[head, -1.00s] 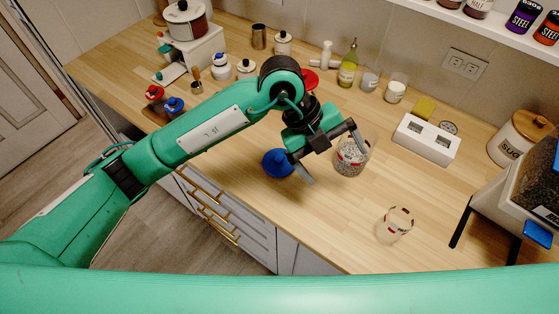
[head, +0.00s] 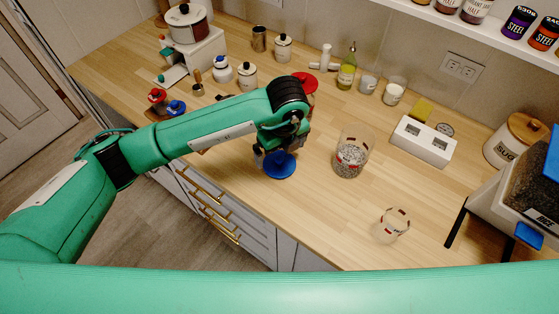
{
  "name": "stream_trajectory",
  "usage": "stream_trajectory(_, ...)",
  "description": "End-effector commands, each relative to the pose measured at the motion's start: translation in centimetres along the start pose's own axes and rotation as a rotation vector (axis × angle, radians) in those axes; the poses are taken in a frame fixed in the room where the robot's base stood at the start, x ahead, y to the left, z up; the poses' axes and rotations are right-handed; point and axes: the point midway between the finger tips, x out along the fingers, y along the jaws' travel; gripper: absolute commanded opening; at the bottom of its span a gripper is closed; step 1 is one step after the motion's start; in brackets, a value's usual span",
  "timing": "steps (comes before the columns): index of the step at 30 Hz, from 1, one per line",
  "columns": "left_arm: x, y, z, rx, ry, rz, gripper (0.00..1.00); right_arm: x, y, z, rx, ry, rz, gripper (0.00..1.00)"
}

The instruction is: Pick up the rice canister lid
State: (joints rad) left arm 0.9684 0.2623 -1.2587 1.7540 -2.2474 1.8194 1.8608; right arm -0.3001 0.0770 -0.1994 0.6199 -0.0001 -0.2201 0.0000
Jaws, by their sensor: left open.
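A blue round lid (head: 281,168) lies on the wooden counter near its front edge. My left gripper (head: 279,156) points down right over this lid, its fingers open. The gripper hides the lid's upper part, and I cannot tell whether the fingers touch it. A clear canister (head: 351,152) with speckled contents stands to the right, without a lid on top. My right gripper is not in view.
An empty clear glass (head: 394,226) stands at the front right. A white block-shaped appliance (head: 423,143) and a sugar canister (head: 512,141) stand further right. A red-topped item (head: 305,82) stands behind my arm. The counter between lid and glass is clear.

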Motion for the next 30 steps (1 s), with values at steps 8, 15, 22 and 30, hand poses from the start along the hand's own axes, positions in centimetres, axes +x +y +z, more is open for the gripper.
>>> stream_trajectory(8, 2.7, -0.2, 0.2, -0.001, 0.002, 0.004, 1.00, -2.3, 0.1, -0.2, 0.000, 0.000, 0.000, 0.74)
stream_trajectory(15, 5.2, -0.3, 0.2, 0.000, 0.001, 0.001, 1.00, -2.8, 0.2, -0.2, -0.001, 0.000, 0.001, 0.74)
stream_trajectory(22, 5.3, -0.3, 0.2, 0.001, 0.000, 0.000, 0.96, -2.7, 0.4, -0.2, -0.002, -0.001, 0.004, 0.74)
stream_trajectory(30, 5.3, -0.3, 0.2, 0.001, 0.000, 0.000, 0.60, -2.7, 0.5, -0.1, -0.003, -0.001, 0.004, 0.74)
